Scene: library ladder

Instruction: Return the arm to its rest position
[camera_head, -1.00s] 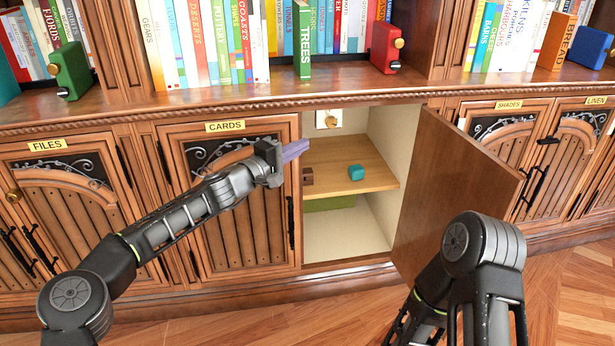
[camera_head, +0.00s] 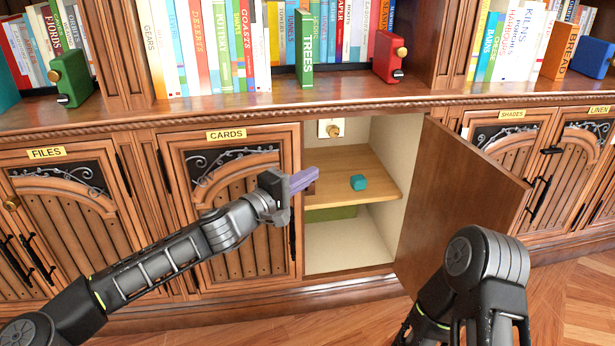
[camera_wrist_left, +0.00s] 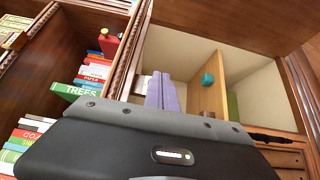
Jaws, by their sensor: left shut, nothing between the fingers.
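My left gripper (camera_head: 303,179) is shut and empty, its purple fingers together. It is in front of the left edge of the open cabinet, near the shelf (camera_head: 372,172). In the left wrist view its fingers (camera_wrist_left: 163,94) point toward the cabinet opening. My right arm shows at the lower right of the head view, but its gripper is out of sight. A teal block (camera_head: 358,182) lies on the shelf and also shows in the left wrist view (camera_wrist_left: 208,79). A brown block is now mostly hidden behind my left fingers.
The cabinet door (camera_head: 458,200) stands open to the right, close to my right arm. A green thing (camera_head: 330,213) lies under the shelf. Books, a green TREES book (camera_head: 304,48) and a red box (camera_head: 389,57) stand on the ledge above. The closed CARDS door (camera_head: 232,210) is behind my left arm.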

